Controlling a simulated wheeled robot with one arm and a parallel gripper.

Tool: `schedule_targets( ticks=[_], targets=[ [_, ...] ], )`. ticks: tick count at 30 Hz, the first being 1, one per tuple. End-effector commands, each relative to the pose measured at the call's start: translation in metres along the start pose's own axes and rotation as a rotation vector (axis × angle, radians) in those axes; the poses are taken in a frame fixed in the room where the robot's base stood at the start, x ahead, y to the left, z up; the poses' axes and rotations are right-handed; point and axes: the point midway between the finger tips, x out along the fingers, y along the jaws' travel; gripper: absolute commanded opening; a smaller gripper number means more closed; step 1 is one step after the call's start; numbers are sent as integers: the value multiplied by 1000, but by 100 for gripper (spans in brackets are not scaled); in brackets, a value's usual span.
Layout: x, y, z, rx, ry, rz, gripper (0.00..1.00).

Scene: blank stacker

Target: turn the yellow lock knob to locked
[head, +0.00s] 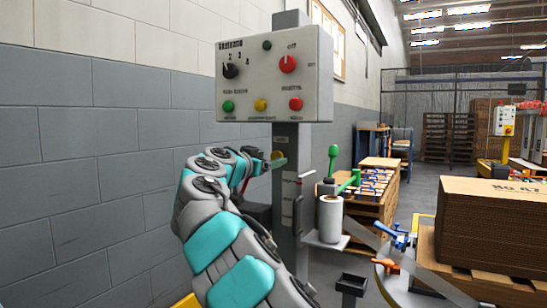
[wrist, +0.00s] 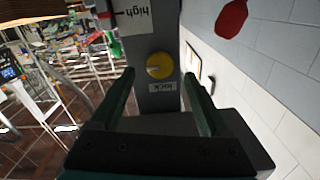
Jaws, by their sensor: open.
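The yellow lock knob (wrist: 159,66) is a round knob on the face of a grey post (wrist: 152,20). In the wrist view a small white label, upside down and apparently reading "lock", sits just below it. My gripper (wrist: 159,76) is open, with one green finger on each side of the knob in the picture. I cannot tell whether the fingers touch it or stop short. In the head view the knob (head: 277,155) shows small on the post under the control box, with my gripper (head: 280,163) right at it. The knob's pointer direction is not clear.
A control box (head: 274,75) with several buttons and dials hangs above the knob. Below it are a white roll (head: 330,218) on a small shelf and a green-knobbed lever (head: 333,151). A cardboard stack (head: 490,225) stands to the right. A block wall (head: 80,150) is at left.

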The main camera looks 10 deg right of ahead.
Motion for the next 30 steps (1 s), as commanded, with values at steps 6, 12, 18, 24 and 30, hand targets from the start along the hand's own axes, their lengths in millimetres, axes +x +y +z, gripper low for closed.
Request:
schedule_targets(
  ticks=[6,12,18,24,30],
  targets=[
    [20,-1,0,3,-3,-2,79],
    [27,0,-1,2,0,0,79],
    [27,1,-1,1,0,1,79],
    [27,0,0,1,0,1,67],
    [27,0,0,1,0,1,44]
  ],
)
